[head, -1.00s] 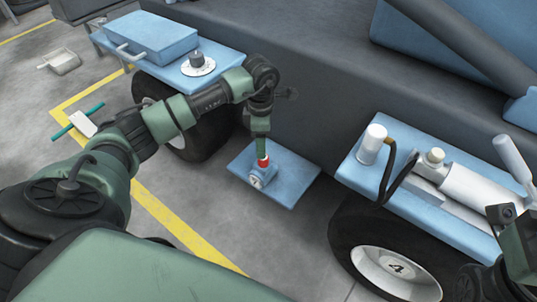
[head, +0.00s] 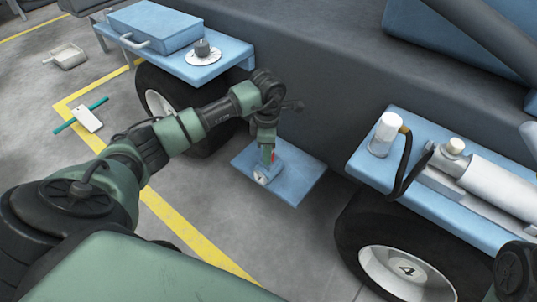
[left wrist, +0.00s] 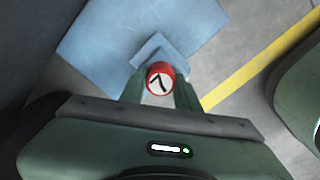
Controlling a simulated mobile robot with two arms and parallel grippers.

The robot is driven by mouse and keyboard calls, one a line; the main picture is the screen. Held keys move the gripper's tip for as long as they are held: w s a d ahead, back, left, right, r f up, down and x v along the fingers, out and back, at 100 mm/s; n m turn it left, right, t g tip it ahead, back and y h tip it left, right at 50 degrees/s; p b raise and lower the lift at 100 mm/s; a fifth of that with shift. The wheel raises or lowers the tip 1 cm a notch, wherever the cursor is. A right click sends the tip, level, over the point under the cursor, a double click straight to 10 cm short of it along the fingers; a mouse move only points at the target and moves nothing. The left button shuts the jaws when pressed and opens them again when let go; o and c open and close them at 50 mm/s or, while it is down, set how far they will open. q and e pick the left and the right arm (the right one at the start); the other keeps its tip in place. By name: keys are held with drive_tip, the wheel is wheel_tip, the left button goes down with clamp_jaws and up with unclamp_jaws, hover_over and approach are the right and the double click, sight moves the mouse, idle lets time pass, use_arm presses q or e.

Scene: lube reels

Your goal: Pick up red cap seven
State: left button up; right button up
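The red cap seven (left wrist: 160,79) shows in the left wrist view, with a black 7 on its pale round top. It sits between the two fingers of my left gripper (left wrist: 161,92), which look flush against its sides. In the head view only a sliver of the red cap (head: 274,156) shows beside my left gripper (head: 267,157), which points down. Under the cap is a small blue block (head: 262,175) with a pale round face, on a blue plate (head: 300,185). Whether the cap is still seated on the block is hidden.
A blue shelf (head: 375,165) at the right holds a white cylinder (head: 385,133) and a black hose. A wheel marked 4 (head: 405,270) stands below it. A blue step with a dial (head: 203,52) is at the upper left. A dark chassis wall rises behind the plate.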

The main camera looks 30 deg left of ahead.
use_arm(q)
clamp_jaws()
